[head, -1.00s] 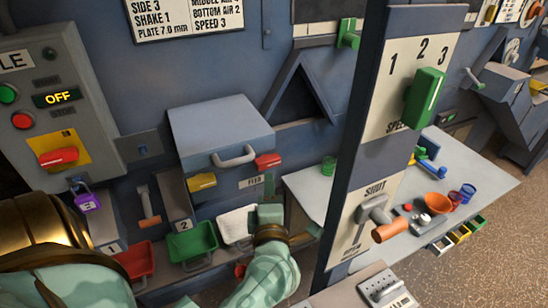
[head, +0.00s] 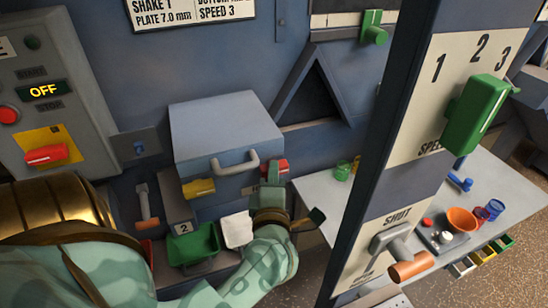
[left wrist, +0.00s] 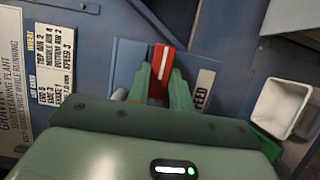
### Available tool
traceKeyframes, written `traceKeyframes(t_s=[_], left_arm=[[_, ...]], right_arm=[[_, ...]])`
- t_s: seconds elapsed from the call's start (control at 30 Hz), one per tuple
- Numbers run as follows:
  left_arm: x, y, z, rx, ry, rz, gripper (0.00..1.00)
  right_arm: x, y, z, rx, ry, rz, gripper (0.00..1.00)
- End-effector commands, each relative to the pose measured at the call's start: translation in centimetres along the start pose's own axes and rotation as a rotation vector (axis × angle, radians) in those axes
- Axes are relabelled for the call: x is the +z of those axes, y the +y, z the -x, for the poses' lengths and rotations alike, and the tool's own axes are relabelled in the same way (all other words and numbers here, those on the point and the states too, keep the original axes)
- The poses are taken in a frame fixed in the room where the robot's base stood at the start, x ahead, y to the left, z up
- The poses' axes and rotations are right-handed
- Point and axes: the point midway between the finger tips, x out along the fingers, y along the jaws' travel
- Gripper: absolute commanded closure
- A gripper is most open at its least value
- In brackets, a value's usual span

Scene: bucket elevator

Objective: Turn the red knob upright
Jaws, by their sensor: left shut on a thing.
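The red knob (head: 277,168) with a white stripe is on the front of the grey-blue feed hopper, right of its handle. In the left wrist view the knob (left wrist: 160,72) sits between my fingers, its stripe roughly parallel to the FEED lettering, so it lies about sideways. My left gripper (head: 274,182) reaches up to it from below, and it also shows in the left wrist view (left wrist: 161,88), shut on the knob. The fingers partly hide the knob and the FEED label. My right gripper is not in view.
A yellow knob (head: 198,188) and a handle (head: 235,163) are on the same hopper. A blue post (head: 395,130) with a green speed knob (head: 475,115) stands to the right. Green (head: 195,246) and white (head: 237,230) bins lie below. Another red knob (head: 46,154) is on the left panel.

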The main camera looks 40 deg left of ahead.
Motion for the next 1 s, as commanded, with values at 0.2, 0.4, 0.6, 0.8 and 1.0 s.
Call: traceKeyframes(t_s=[0.2,0.4,0.6,0.8,1.0], left_arm=[[0.0,-0.1,0.0,0.007,-0.001,0.016,1.00],[0.1,-0.3,0.0,0.036,-0.002,0.085,1.00],[0.1,-0.7,-0.1,0.093,-0.002,0.221,1.00],[0.2,-0.9,-0.1,0.164,-0.002,0.396,1.00],[0.3,-1.1,-0.1,0.237,-0.002,0.572,1.00]], right_arm=[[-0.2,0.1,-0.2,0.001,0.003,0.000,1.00],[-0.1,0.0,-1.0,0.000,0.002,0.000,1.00],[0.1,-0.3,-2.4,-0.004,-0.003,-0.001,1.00],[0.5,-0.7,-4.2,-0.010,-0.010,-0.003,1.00],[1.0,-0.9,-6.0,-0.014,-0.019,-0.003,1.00]])
